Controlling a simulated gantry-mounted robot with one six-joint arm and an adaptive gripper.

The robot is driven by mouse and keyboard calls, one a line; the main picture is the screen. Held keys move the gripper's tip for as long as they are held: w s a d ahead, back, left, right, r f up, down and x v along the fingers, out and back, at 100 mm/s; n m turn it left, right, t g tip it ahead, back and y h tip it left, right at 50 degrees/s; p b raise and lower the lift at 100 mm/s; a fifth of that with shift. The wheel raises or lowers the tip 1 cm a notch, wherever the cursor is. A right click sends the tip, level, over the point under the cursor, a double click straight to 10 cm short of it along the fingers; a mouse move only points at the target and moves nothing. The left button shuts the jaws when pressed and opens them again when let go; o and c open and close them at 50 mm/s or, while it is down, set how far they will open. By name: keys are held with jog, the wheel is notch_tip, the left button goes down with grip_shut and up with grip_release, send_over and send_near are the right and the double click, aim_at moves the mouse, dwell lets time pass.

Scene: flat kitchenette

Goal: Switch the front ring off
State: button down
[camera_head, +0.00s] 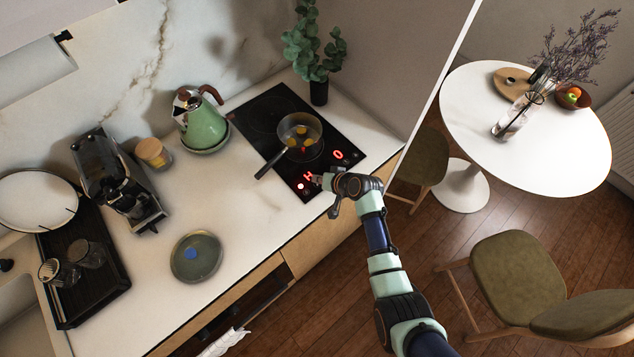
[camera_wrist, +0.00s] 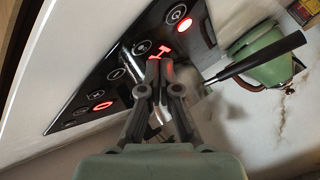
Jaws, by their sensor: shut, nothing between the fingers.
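The black hob (camera_head: 262,118) has a touch panel along its front edge. In the head view, one red display (camera_head: 308,175) looks like an H, the other (camera_head: 338,154) reads 0, and a red light (camera_head: 301,186) glows at the left corner. In the wrist view, the H-like display (camera_wrist: 160,50) is just beyond my fingertips, the 0 display (camera_wrist: 103,106) is lower left, and the red light (camera_wrist: 184,25) is upper right. My gripper (camera_head: 317,181) is shut and empty at the panel; its fingertips (camera_wrist: 158,63) partly cover the panel. Contact cannot be told.
A pan (camera_head: 300,129) with yellow food stands on the hob, its dark handle (camera_wrist: 255,60) near my fingers. A green kettle (camera_head: 203,125) stands left of the hob, a plant (camera_head: 318,85) behind it.

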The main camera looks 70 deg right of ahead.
aim_at(318, 185)
notch_tip(318, 185, up, 6)
jog(key=p, duration=0.5)
